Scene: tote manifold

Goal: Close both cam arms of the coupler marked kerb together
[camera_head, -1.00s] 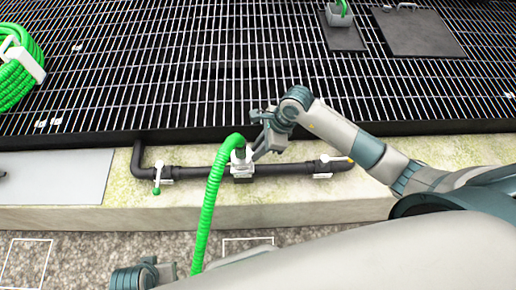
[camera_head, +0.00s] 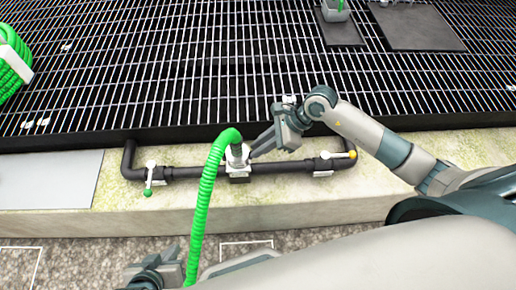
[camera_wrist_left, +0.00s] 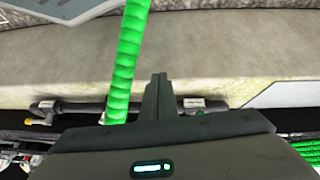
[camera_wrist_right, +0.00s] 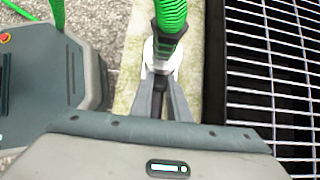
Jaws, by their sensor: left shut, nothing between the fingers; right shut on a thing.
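The coupler (camera_head: 237,155) is a pale grey fitting on the black pipe (camera_head: 190,172) along the kerb, with a green hose (camera_head: 205,195) rising from it. No kerb marking is readable. My right gripper (camera_head: 252,154) reaches the coupler's right side and is shut on a small part there, probably a cam arm. The right wrist view shows its fingers (camera_wrist_right: 161,82) at the coupler below the hose end. The other cam arm cannot be made out. My left gripper (camera_wrist_left: 158,80) is shut and empty, beside the hose in the left wrist view and low in the head view.
A green-handled valve (camera_head: 149,178) stands left of the coupler and a yellow-handled valve (camera_head: 340,158) right of it. Grating (camera_head: 180,85) lies behind the kerb. A coiled green hose (camera_head: 12,60) lies at far left. A grey plate (camera_head: 50,180) covers the left kerb.

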